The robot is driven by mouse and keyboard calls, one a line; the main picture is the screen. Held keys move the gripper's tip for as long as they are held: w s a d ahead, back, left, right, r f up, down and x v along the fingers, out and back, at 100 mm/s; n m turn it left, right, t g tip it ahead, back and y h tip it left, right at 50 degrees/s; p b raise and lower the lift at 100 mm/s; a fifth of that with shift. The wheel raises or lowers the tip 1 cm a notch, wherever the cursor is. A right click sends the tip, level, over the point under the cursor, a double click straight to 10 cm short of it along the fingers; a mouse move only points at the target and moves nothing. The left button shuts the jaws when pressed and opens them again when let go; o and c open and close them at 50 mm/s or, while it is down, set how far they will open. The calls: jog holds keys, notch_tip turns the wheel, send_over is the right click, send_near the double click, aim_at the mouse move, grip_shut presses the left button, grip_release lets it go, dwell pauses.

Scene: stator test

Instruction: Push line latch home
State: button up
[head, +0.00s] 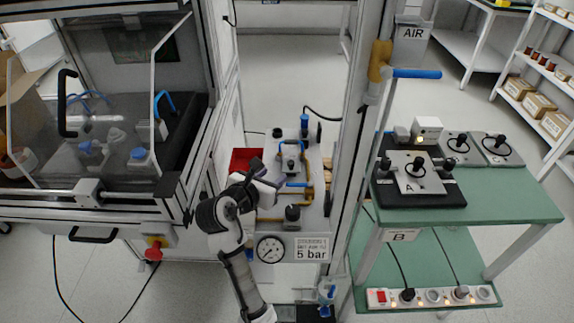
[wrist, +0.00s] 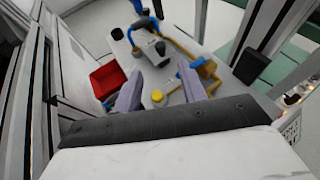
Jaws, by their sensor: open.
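A grey panel (head: 312,222) carries pipe fittings, and no part on it is clearly marked as the line latch. Brass-yellow pipework with blue parts (head: 297,186) runs along it and also shows in the wrist view (wrist: 205,68). A grey clamp-like fitting (head: 290,150) stands behind the pipework. My gripper (wrist: 160,90) is open and empty in the wrist view, above the panel. A small yellow cap (wrist: 157,96) shows between its fingers, which appear apart from it. In the head view my arm partly hides the panel's left side.
A red bin (head: 245,160) lies left of the panel. A gauge (head: 270,249) and a 5 bar sign (head: 312,248) are at its front. A glazed cabinet (head: 95,120) stands left. A frame post (head: 362,150) and a green-topped bench (head: 490,200) stand right.

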aim_at(290, 164)
jog(key=x, duration=1)
jog(key=shift+p, duration=0.35)
jog(key=shift+c, duration=0.2)
jog(key=shift+s, duration=0.1)
grip_shut()
